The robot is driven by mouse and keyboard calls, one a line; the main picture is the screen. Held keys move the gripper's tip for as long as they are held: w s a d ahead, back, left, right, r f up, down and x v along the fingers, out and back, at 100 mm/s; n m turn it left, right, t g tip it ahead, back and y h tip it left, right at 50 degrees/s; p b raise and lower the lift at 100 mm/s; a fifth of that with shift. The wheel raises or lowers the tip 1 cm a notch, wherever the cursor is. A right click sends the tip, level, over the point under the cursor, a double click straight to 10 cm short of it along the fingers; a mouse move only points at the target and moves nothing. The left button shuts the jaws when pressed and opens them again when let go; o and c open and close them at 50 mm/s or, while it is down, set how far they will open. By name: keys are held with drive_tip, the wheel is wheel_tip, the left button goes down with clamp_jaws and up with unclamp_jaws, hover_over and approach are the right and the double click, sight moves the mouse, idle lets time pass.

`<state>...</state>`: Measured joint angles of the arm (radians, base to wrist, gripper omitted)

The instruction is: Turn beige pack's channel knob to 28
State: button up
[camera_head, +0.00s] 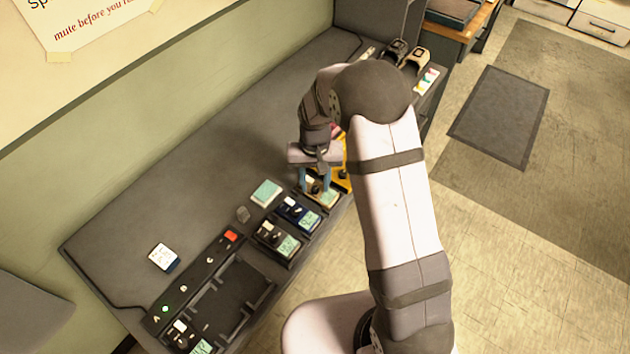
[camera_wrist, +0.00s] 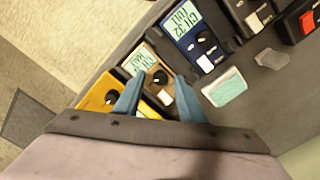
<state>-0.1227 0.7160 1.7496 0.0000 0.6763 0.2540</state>
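The beige pack (camera_wrist: 151,61) lies in the row between a yellow pack and a dark blue pack. It has a small green screen (camera_wrist: 138,59), too blurred to read surely, and a dark round channel knob (camera_wrist: 160,76). In the head view the pack (camera_head: 329,200) shows only partly, below my gripper. My gripper (camera_head: 314,183) points down over it, its blue fingers apart. In the wrist view my gripper (camera_wrist: 160,82) has one finger on each side of the knob, with nothing visibly clamped. I cannot tell whether either finger touches the knob.
The yellow pack (camera_wrist: 97,95) and dark blue pack (camera_wrist: 190,30), reading CH 32 FULL, stand close on either side. A black pack (camera_head: 270,236) and a teal-topped block (camera_head: 266,193) are nearby. An empty dark tray section (camera_head: 237,296) lies nearer. The bench behind is mostly clear.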

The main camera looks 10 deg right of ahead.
drive_tip(key=shift+f, duration=0.25)
clamp_jaws()
drive_tip(key=n, duration=0.3)
drive_tip(key=shift+n, duration=2.3)
